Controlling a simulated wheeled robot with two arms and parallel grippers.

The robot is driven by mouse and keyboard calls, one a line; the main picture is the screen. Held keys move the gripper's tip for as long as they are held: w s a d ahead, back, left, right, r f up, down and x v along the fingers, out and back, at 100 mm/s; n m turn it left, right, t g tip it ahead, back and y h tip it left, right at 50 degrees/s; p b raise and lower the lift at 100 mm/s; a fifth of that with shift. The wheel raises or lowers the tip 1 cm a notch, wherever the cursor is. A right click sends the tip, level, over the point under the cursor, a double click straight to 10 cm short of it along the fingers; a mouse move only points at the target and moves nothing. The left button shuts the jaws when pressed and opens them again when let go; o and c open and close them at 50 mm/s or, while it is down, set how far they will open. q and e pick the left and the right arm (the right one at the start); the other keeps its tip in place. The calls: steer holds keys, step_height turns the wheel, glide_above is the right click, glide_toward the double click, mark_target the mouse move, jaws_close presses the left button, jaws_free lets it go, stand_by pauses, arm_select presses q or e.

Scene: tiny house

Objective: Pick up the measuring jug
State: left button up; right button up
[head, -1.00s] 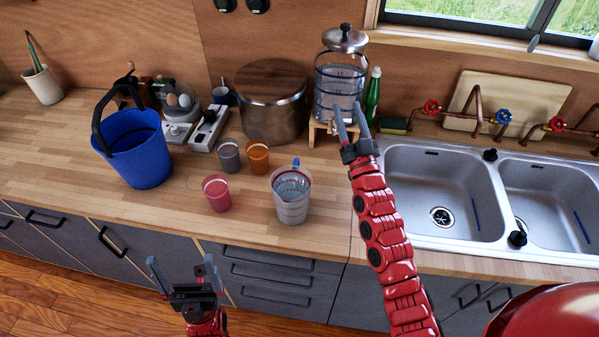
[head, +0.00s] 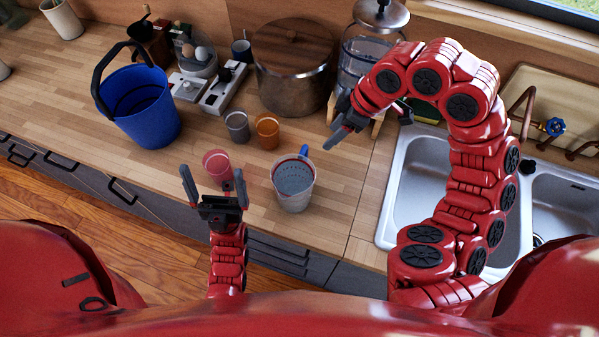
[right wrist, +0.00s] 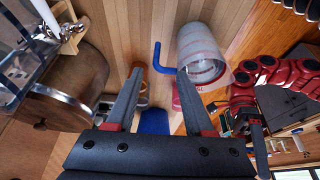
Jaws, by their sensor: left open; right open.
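The clear measuring jug (head: 293,187) with a blue handle stands upright on the wooden counter, left of the sink. My right gripper (head: 338,138) is open and empty, to the right of and behind the jug, apart from it. In the right wrist view the jug (right wrist: 203,55) and its blue handle (right wrist: 160,58) show beyond the open fingertips of my right gripper (right wrist: 153,75). My left gripper (head: 212,185) is open and empty at the counter's front edge, left of the jug. Its fingers partly overlap a pink cup in the head view.
The pink cup (head: 217,163), grey cup (head: 237,126) and orange cup (head: 267,131) stand left of the jug. A large lidded pot (head: 293,85) and a glass dispenser (head: 367,60) stand behind. A blue bucket (head: 145,110) is at left; the sink (head: 410,170) is at right.

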mark_target(307, 157)
steer(key=x, duration=0.5)
steer(key=p+x, duration=0.1)
steer(key=x, duration=0.4)
steer(key=p+x, duration=0.1)
steer(key=x, duration=0.4)
steer(key=shift+w+a, duration=0.15)
steer(key=shift+w, duration=0.15)
steer(key=shift+w+a+f, duration=0.2)
steer(key=shift+f, duration=0.45)
steer(key=shift+c, duration=0.3)
jaws_close()
